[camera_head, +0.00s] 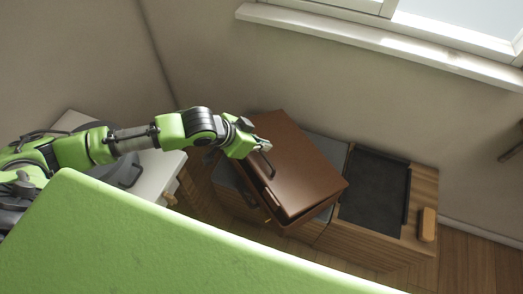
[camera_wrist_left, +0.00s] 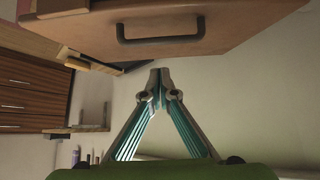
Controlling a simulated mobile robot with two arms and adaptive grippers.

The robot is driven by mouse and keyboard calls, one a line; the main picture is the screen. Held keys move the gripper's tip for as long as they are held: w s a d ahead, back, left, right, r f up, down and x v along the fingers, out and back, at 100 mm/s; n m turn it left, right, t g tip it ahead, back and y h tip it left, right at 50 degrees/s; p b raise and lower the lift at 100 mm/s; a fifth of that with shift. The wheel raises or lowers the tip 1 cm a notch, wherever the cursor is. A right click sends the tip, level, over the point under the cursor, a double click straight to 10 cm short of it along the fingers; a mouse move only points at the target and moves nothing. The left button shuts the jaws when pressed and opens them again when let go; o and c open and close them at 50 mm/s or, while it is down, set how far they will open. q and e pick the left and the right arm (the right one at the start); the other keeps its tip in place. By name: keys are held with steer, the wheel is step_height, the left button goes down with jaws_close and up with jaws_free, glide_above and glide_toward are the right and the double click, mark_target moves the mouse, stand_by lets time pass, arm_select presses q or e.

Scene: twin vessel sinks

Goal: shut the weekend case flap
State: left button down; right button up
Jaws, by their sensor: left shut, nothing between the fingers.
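The brown weekend case (camera_head: 305,170) sits tilted across the bench in the head view. Its broad flap looks nearly down, with a dark gap showing along the front edge. My left gripper (camera_head: 262,149) is at the left side of the flap, shut and empty. In the left wrist view the shut fingertips (camera_wrist_left: 160,76) point at bare wall, just below a brown panel of the case (camera_wrist_left: 225,25) with a dark bar handle (camera_wrist_left: 160,38). Whether the fingers touch the case cannot be told. My right gripper is not in view.
The wooden bench (camera_head: 350,240) bears grey padding and a black tray (camera_head: 375,190) right of the case. A small orange-brown block (camera_head: 427,224) lies at its right end. A white surface (camera_head: 150,175) stands left under my arm. The wall and window sill are behind.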

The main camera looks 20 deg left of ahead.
mark_target(260, 163)
arm_select(q)
steer(key=shift+s+a+f, duration=0.1)
steer(key=shift+s+f, duration=0.05)
steer(key=shift+f, duration=0.45)
steer(key=shift+s+a+f, duration=0.1)
steer(key=shift+f, duration=0.9)
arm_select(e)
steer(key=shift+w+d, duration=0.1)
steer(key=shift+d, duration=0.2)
arm_select(q)
steer(key=shift+s+a+f+b, duration=0.1)
steer(key=shift+s+f+b, duration=0.05)
steer(key=shift+f+b, duration=0.2)
steer(key=shift+t+h, duration=0.4)
steer(key=f, duration=0.2)
steer(key=s+a+f+b, duration=0.1)
steer(key=f, duration=0.1)
steer(key=s+a+f+b, duration=0.1)
steer(key=f, duration=0.1)
steer(key=shift+s+f, duration=0.3)
steer(key=shift+f, duration=0.35)
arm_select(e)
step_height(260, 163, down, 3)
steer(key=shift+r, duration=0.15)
arm_select(q)
steer(key=shift+a, duration=0.1)
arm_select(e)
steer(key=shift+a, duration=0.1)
